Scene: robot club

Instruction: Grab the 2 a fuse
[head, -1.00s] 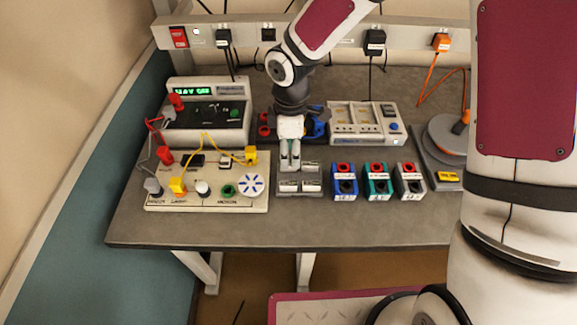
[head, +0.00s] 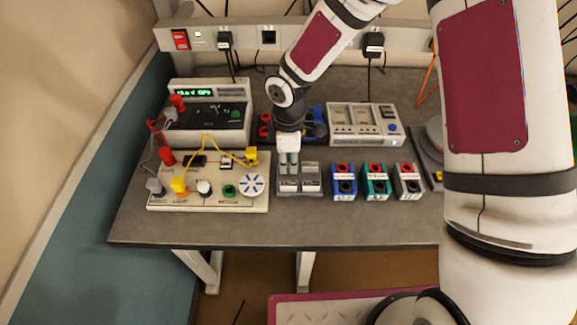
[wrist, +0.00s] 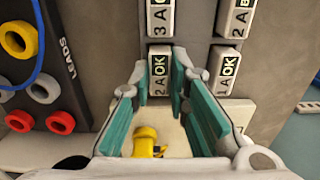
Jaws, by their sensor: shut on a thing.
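The 2 A fuse (wrist: 160,70), a small pale block marked "2 A OK", sits between my fingertips in the wrist view. My gripper (wrist: 172,80) has teal pads and is shut on it. In the head view my gripper (head: 288,172) points down at the back left of the grey fuse tray (head: 301,195) and hides most of that fuse. I cannot tell whether the fuse is clear of the tray. Other fuses are a "3 A OK" one (wrist: 160,18), one marked "1" and "OK" (wrist: 227,70), and another marked "2 A" (wrist: 237,18) whose second label is cut off.
A white board (head: 215,205) with plugs and knobs lies just left, its yellow plug (wrist: 146,140) under my fingers. The leads rack (wrist: 70,75) is behind the tray. Blue (head: 343,182), green (head: 376,182) and grey (head: 408,182) blocks stand right. The table front is clear.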

